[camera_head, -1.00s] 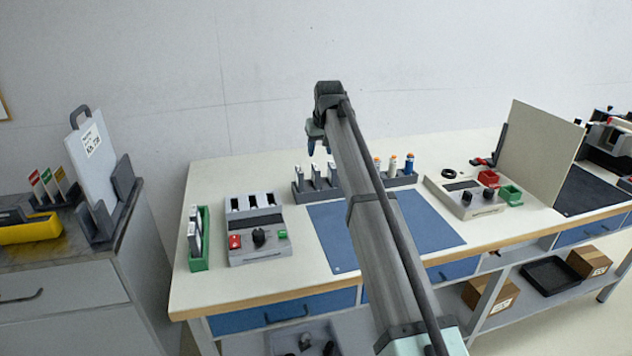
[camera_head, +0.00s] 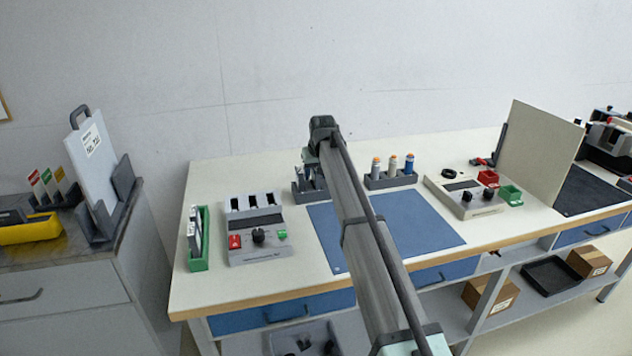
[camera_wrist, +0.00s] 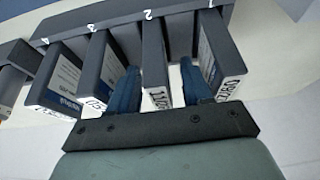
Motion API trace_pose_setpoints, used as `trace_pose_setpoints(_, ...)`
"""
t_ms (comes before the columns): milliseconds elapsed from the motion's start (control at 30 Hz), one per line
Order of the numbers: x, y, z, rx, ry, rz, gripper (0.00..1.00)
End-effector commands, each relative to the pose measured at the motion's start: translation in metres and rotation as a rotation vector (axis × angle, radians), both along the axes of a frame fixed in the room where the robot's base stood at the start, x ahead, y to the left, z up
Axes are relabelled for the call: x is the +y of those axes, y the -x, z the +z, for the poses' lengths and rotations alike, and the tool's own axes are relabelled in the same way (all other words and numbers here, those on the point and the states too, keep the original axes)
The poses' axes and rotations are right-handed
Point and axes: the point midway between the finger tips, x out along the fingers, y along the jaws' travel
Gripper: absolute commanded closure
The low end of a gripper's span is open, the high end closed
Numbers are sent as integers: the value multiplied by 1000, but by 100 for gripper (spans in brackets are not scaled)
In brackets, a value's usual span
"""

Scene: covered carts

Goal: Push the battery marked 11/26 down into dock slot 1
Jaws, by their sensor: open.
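In the wrist view, a dark battery (camera_wrist: 154,62) stands in the rack position marked 2. Its end label is seen at an angle and seems to read 11/26. My gripper (camera_wrist: 160,90) is open, with one blue finger on each side of this battery; I cannot tell whether they touch it. In the head view my gripper is mostly hidden behind my arm, at the battery rack (camera_head: 298,194). The dock (camera_head: 256,226) is a grey unit with several slots at its back, left of the rack; its slot numbers are too small to read.
Other batteries stand close on both sides, one at position 1 (camera_wrist: 222,60) and one at position 3 (camera_wrist: 103,68). The dock front has a red button (camera_head: 235,242), a black knob and a green button. A green holder (camera_head: 198,240) stands left of it. The blue mat (camera_head: 425,225) is clear.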

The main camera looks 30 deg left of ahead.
Motion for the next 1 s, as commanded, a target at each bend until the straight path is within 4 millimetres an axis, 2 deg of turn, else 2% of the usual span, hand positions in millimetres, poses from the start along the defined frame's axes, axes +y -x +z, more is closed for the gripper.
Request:
trace_pose_setpoints(200,0,0,-1,0,0,0,51)
trace_pose_setpoints(700,0,0,-1,0,0,0,99)
trace_pose_setpoints(1000,0,0,-1,0,0,0,100)
